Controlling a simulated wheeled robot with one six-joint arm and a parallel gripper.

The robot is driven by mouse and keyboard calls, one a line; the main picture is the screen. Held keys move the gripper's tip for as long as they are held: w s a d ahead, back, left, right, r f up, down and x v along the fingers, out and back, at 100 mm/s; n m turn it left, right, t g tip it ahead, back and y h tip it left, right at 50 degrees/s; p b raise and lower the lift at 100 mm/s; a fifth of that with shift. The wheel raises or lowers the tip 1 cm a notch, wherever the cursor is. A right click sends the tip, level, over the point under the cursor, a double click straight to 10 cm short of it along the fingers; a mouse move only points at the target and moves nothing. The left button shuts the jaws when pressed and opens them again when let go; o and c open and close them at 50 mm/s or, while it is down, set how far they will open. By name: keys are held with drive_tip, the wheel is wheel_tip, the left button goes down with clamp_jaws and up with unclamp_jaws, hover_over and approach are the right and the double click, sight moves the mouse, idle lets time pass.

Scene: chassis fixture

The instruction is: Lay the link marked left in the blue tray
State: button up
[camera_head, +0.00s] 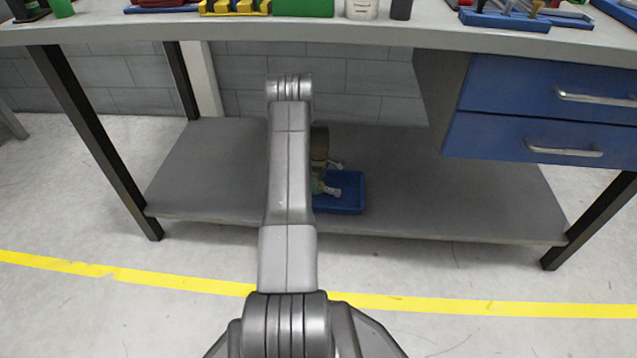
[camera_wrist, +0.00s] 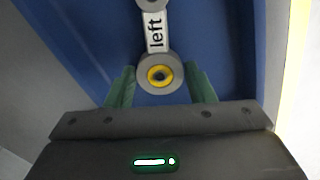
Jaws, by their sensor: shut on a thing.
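The link marked left (camera_wrist: 155,32) is a pale grey bar with round ends and a yellow bushing in its near ring. In the wrist view my gripper (camera_wrist: 160,80) has its green fingers on both sides of that ring, shut on it. The blue tray (camera_wrist: 100,40) fills the background under the link. In the head view the blue tray (camera_head: 347,207) sits on the lower shelf, partly hidden by my arm, with pale link ends above or in it. I cannot tell whether the link touches the tray floor.
The grey lower shelf (camera_head: 440,195) is clear on both sides of the tray. The workbench top (camera_head: 340,32) is overhead, with blue drawers (camera_head: 545,110) at right. Dark table legs (camera_head: 95,140) stand at the sides. Yellow tape (camera_head: 480,304) crosses the floor in front.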

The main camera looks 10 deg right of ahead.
drive_tip(key=shift+f+b, duration=0.35)
drive_tip(key=shift+f, duration=0.15)
drive_tip(key=o, duration=1.1)
drive_tip(key=shift+c, duration=0.2)
drive_tip(key=shift+r, duration=0.1)
drive_tip(key=shift+r+p, duration=1.15)
drive_tip(key=shift+r, duration=1.8)
drive_tip(key=shift+f, duration=0.15)
